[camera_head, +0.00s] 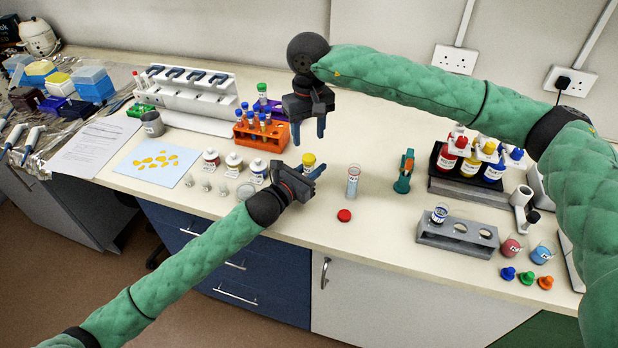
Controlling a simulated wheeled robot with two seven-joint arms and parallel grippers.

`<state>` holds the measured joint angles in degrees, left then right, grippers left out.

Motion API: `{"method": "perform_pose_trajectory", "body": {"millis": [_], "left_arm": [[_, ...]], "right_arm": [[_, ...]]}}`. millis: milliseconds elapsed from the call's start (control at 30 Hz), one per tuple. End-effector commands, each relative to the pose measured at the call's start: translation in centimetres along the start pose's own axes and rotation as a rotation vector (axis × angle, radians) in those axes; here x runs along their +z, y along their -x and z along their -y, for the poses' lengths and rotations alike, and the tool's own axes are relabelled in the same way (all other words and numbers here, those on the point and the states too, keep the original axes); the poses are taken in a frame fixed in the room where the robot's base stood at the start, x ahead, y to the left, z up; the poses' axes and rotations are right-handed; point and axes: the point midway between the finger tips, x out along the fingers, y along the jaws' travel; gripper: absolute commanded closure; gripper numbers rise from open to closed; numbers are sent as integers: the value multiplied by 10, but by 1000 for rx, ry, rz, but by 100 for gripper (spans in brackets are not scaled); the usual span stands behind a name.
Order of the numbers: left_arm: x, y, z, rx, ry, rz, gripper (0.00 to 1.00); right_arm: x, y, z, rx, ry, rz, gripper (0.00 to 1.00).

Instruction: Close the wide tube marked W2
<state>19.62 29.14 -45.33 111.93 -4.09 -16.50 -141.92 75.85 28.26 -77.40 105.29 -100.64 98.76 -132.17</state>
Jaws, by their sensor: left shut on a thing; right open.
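An open clear tube (352,182) with a white label and pale contents stands upright on the bench, right of my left gripper; its marking is too small to read. A red cap (344,215) lies on the bench in front of it. My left gripper (316,174) is shut on what looks like a yellow-capped tube (308,160), whose lower part the gripper partly hides. My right gripper (309,126) is open and empty, above the bench just right of the orange rack. A grey rack (458,232) with round holes holds one short tube (439,214) at its left.
An orange rack (261,135) holds several capped tubes. A green-and-orange tool (404,172) stands right of the open tube. Bottles in a dark rack, two beakers and loose caps (526,278) lie to the right. The bench front centre is mostly clear.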

Motion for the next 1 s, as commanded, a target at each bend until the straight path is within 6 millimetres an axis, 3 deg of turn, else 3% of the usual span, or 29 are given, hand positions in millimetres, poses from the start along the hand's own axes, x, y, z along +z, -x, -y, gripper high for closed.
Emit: {"method": "perform_pose_trajectory", "body": {"millis": [400, 800, 1000], "left_arm": [[0, 0, 0, 0, 0, 0, 100], [0, 0, 0, 0, 0, 0, 100], [0, 0, 0, 0, 0, 0, 100]], "right_arm": [[1, -56, 0, 0, -1, 2, 52], [1, -64, 0, 0, 0, 2, 52], [0, -64, 0, 0, 0, 2, 91]]}}
